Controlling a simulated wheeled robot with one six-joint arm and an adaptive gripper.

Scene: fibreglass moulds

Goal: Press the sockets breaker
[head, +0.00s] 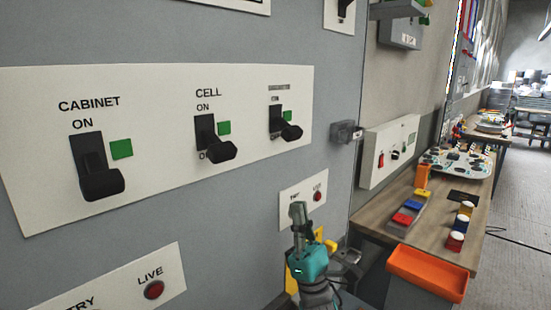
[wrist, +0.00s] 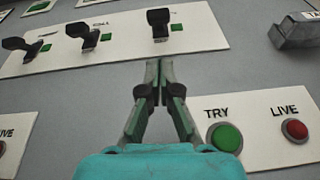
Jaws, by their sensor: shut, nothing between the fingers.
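A white breaker panel (head: 250,90) on the grey cabinet carries three black levers with green squares beside them. The left lever (head: 96,178) is labelled CABINET, the middle one (head: 214,143) CELL. The right lever (head: 283,123) has a label too small to read; no label legibly says sockets. All three knobs stick out low under their ON marks. My gripper (head: 297,210) is below and right of the right lever in the head view, shut and empty. In the wrist view its fingertips (wrist: 154,66) appear just below the right lever (wrist: 160,24), apparently apart from it.
A plate with a green TRY button (wrist: 225,137) and red LIVE lamp (wrist: 295,129) is right of my gripper in the wrist view. A grey latch (head: 345,132) protrudes from the cabinet edge. A workbench with an orange tray (head: 428,273) stands at right.

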